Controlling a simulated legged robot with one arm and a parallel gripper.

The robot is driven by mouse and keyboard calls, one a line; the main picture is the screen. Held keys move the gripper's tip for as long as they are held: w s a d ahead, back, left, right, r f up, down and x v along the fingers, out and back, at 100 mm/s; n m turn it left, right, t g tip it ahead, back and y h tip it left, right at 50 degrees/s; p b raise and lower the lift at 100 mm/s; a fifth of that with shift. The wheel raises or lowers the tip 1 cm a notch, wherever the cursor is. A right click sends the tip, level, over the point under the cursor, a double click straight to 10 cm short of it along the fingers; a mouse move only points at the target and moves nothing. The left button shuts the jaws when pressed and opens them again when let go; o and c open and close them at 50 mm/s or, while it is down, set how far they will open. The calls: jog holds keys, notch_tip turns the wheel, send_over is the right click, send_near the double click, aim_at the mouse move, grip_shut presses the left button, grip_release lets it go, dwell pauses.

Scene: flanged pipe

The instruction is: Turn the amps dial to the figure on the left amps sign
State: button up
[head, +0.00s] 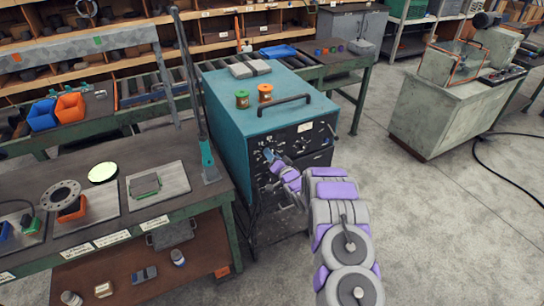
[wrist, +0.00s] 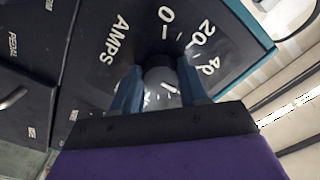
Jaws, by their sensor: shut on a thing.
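The teal welding machine (head: 228,108) stands beside the bench with its black front panel (head: 318,130) facing my arm. In the wrist view the amps dial (wrist: 160,76) is a dark round knob below the figure 0. The word AMPS is printed to its left, and 20 and 40 curve to its right. My gripper (wrist: 160,92) is shut on the dial, one blue-grey finger on each side. In the head view my gripper (head: 270,160) is at the panel's left part and hides the dial. The dial's exact setting is unclear. No amps sign is readable.
Two small spools, green (head: 242,99) and orange (head: 265,93), and a grey slab (head: 250,69) lie on the machine. The bench (head: 95,215) at left holds plates and a flange (head: 61,195). A concrete-coloured cabinet (head: 440,115) stands right, with open floor between.

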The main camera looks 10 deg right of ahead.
jog(key=shift+d, duration=0.1)
jog(key=o, duration=1.1)
jog(key=shift+c, duration=0.2)
jog(key=v, duration=1.7)
jog(key=shift+p, duration=0.4)
jog(key=shift+s+d, duration=0.1)
